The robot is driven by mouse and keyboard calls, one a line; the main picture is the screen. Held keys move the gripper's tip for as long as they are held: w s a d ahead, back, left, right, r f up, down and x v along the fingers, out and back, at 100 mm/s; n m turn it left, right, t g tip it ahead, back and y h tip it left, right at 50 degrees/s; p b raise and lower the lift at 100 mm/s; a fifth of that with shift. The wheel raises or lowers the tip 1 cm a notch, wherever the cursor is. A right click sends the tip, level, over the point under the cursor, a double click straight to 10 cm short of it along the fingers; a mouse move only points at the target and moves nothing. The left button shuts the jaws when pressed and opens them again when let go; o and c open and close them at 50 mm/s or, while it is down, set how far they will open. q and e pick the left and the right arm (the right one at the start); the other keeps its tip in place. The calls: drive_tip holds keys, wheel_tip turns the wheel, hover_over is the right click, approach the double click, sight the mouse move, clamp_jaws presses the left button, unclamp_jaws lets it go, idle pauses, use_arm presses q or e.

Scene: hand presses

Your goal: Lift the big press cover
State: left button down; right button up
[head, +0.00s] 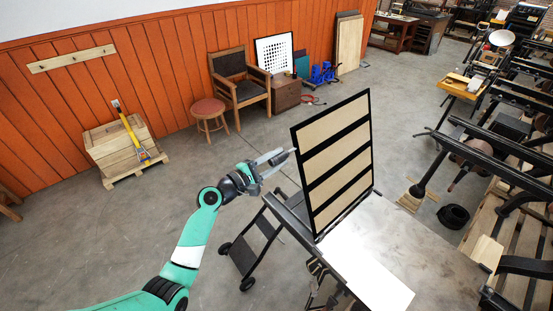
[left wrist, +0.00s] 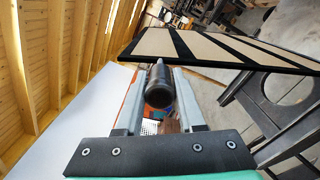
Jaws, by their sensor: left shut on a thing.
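The big press cover (head: 338,160) is a black frame with several tan panels. It stands raised, steeply tilted, at the edge of the press bed (head: 425,250). My left gripper (head: 284,156) is at the cover's left edge, near its upper part. In the left wrist view, the gripper (left wrist: 160,80) is shut on a dark round handle (left wrist: 160,88) beside the cover (left wrist: 215,45). Where the handle joins the cover is hard to see. My right gripper is not in view.
A white sheet (head: 365,270) lies on the press bed. A small black wheeled stand (head: 252,245) is below my left gripper. A chair (head: 238,82), a stool (head: 208,113) and a wooden crate (head: 118,145) are along the orange wall. Other presses (head: 490,150) crowd the right side. The middle floor is clear.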

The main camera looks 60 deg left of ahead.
use_arm(q)
drive_tip(key=c, duration=0.6)
unclamp_jaws()
drive_tip(key=shift+s, duration=0.1)
drive_tip(key=s+d, duration=0.1)
drive_tip(key=s, duration=1)
drive_tip(key=shift+s+d+b, duration=0.15)
drive_tip(key=shift+b, duration=0.2)
